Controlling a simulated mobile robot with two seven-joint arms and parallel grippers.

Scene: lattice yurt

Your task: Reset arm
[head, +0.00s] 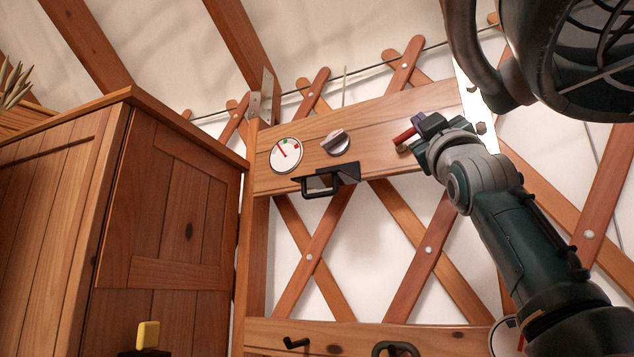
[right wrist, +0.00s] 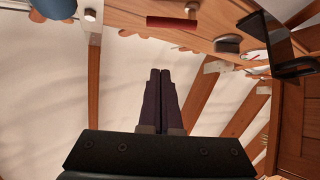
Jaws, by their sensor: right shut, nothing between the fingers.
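A red bar-shaped handle (head: 404,136) stands out from the wooden board at the right end of its row of fittings. In the right wrist view the same red handle (right wrist: 172,22) lies across the top, on a pale round mount. My right gripper (head: 417,118) is shut and empty, close beside the red handle in the head view. In the right wrist view its two dark fingers (right wrist: 160,72) are together, with a visible gap in the picture between their tips and the handle. Whether any part touches it is unclear in the head view. My left gripper is not in view.
The upper board (head: 380,115) also bears a round dial (head: 286,155), a knob (head: 336,142) and a black handle (head: 327,180). A wooden cabinet (head: 165,215) stands left. A lower board (head: 340,335) carries a black hook (head: 296,343). Lattice strips cross the wall.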

